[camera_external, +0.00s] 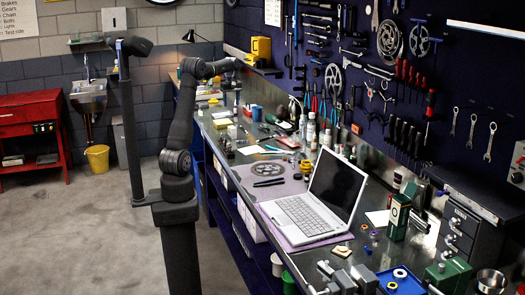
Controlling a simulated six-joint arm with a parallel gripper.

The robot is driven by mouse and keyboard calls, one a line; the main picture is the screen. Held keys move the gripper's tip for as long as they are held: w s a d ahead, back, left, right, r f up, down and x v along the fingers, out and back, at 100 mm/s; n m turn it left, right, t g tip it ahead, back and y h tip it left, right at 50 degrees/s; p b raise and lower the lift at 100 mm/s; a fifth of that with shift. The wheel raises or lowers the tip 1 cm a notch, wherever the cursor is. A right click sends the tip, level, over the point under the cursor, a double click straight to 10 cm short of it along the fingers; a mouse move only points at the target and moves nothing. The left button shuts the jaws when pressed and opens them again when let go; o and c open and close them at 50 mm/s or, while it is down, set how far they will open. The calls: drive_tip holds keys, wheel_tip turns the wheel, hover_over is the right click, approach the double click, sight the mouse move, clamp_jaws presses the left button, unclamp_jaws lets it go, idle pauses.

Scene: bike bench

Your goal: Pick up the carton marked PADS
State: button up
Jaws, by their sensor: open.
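No lettering reading PADS can be made out in this view, so I cannot tell which box is the carton. A green upright carton (397,218) stands on the bench to the right of the laptop; its marking is too small to read. Small light boxes (250,149) lie farther back on the bench, also unreadable. My arm reaches over the far part of the bench, and my gripper (241,64) is at its end, high up near the wall shelf. It is open, far from the green carton, with nothing visible in it. Its fingers are small and hard to make out.
An open laptop (305,213) takes up the near middle of the bench, with a chainring (268,170) behind it. Bottles (310,130) and loose tools crowd the back edge. A grey drawer unit (460,228) and a blue tray (400,279) are at the right. Tools hang on the wall.

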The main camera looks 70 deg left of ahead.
sight(232, 127)
drive_tip(key=f, duration=1.2)
drive_tip(key=shift+s+a+f, duration=0.1)
drive_tip(key=shift+a+f, duration=0.2)
drive_tip(key=shift+a, duration=0.05)
drive_tip(key=shift+d+f, duration=0.2)
drive_tip(key=shift+f, duration=2.6)
drive_tip(key=c, duration=1.1)
drive_tip(key=shift+o, duration=0.2)
drive_tip(key=shift+r, duration=0.1)
